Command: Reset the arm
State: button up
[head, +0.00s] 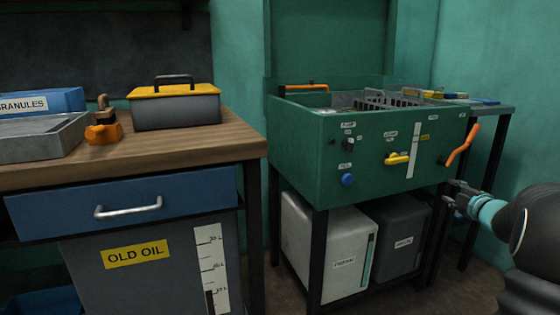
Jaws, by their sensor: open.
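My gripper (454,197) is at the right of the head view, at the end of my dark arm with a light blue band. Its fingers are small here, open, and nothing shows between them. It is in front of the green parts washer (300,150), below and near the orange lever (462,146) on the washer's right side. The washer has a yellow handle (397,159) and a blue knob (347,180) on its front. Most of my arm is cut off by the right edge.
A wooden workbench (215,143) at left bears a toolbox (175,104), a metal tray (40,138) and an orange tool (103,132). Below are a blue drawer (60,212) and an OLD OIL tank (150,285). White (325,245) and dark (400,237) containers stand under the washer.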

jog(key=s+d+f+m+g+h, duration=0.4)
jog(key=s+f+m+h, duration=0.1)
jog(key=s+m, duration=0.25)
jog(key=s+a+f+m+g+p, duration=0.1)
jog(key=s+a+f+m+g, duration=0.1)
jog(key=s+a+m+g, duration=0.5)
jog(key=s+a+r+y+p, duration=0.2)
jog(key=s+a, duration=1)
jog(key=a, duration=0.4)
jog(key=s+a+r+y+p, duration=0.2)
jog(key=s+a+y, duration=0.1)
jog(key=s+a, duration=0.9)
jog(key=a, duration=0.4)
jog(key=shift+s+r+y, duration=0.3)
jog(key=shift+r, duration=0.05)
